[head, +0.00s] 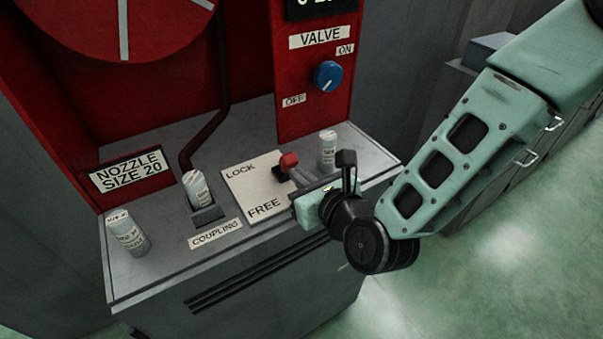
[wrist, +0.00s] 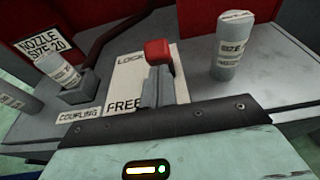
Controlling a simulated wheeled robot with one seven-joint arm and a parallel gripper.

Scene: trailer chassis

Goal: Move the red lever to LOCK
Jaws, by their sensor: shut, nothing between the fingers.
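The red lever (head: 289,160) stands at the right side of a pale plate (head: 266,188) marked LOCK at its far end and FREE at its near end. Its red knob (wrist: 158,52) appears nearer the LOCK word in both views. Most of the lever's shaft and its base are hidden, so its exact setting is hard to tell. My gripper (head: 296,174) is shut and empty, on the near right side of the knob. In the wrist view the grey fingers (wrist: 162,84) are together just below the knob. I cannot tell whether they touch it.
A labelled nozzle (head: 327,152) stands close behind my gripper. Another nozzle (head: 197,188) sits in the coupling holder, and a third (head: 127,233) stands at the left. A blue valve knob (head: 328,76) is on the red panel above.

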